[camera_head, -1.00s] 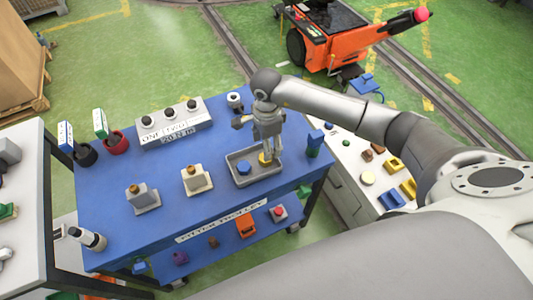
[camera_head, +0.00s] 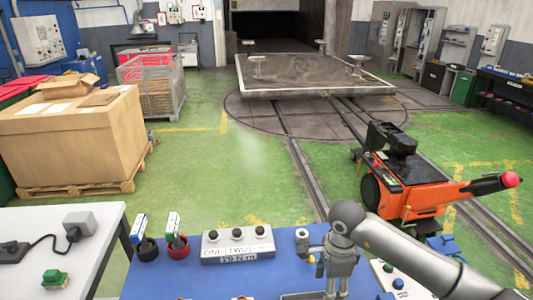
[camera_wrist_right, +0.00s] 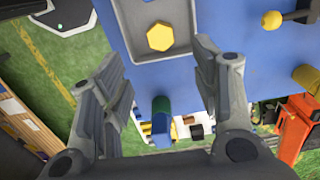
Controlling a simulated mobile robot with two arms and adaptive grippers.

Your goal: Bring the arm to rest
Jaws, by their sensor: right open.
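My right gripper (camera_head: 335,282) hangs over the right part of the blue trolley top (camera_head: 200,282) in the head view, its lower end near the picture's bottom edge. In the wrist view the right gripper (camera_wrist_right: 160,75) is open, with nothing between its fingers. A yellow hexagonal piece (camera_wrist_right: 160,36) lies in a grey tray (camera_wrist_right: 187,47), beyond and apart from the fingers. In the head view only the tray's edge (camera_head: 298,296) shows. My left gripper is not in view.
A white block with black knobs (camera_head: 238,242), a red cup (camera_head: 178,248) and a small metal cup (camera_head: 302,240) stand on the trolley's far side. A blue-green block (camera_wrist_right: 162,122) lies below the fingers in the wrist view. An orange machine (camera_head: 410,195) stands beyond on the floor.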

